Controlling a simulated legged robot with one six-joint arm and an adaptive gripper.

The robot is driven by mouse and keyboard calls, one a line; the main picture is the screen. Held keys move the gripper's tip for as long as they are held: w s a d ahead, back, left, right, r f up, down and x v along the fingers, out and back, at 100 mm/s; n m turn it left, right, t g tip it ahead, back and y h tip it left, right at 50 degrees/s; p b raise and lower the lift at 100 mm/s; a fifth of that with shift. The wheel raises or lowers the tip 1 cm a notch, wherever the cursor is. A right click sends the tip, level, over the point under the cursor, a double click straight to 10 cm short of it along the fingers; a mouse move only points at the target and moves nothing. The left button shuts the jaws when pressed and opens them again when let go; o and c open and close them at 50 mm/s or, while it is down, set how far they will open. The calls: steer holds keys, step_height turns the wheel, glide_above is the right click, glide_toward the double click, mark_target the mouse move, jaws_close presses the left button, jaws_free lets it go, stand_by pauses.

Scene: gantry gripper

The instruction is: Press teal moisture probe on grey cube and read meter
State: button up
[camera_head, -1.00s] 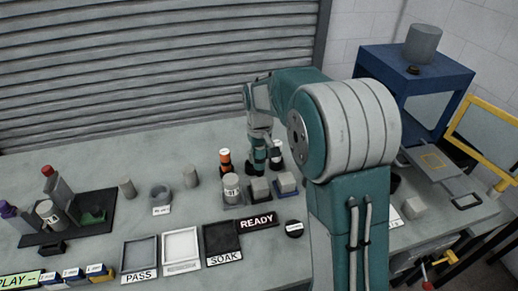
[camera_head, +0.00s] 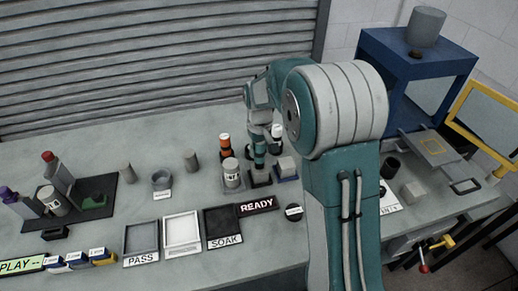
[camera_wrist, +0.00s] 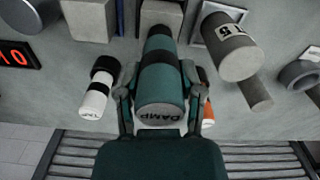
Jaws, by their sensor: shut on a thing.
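My gripper (camera_wrist: 162,95) is shut on the teal moisture probe (camera_wrist: 160,90), a cylinder with dark bands and a "DAMP" label on its end. In the head view the probe (camera_head: 259,157) points down between the grey cylinder and the blue pad. A grey cube (camera_wrist: 160,16) sits at the probe's far end in the wrist view; I cannot tell whether they touch. In the head view the probe and arm largely hide this cube. A second grey cube (camera_head: 287,166) sits on a blue pad. A dark display (camera_wrist: 16,55) shows red digits, partly cut off.
A labelled grey cylinder (camera_head: 231,172), an orange bottle (camera_head: 225,146) and a white bottle (camera_wrist: 96,90) stand close to the probe. Trays marked PASS (camera_head: 141,239) and SOAK (camera_head: 222,225) lie in front. A blue frame (camera_head: 410,70) stands at right.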

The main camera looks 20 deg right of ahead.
steer(key=shift+f, duration=0.55)
stand_by(1.4)
steer(key=shift+r, duration=3.6)
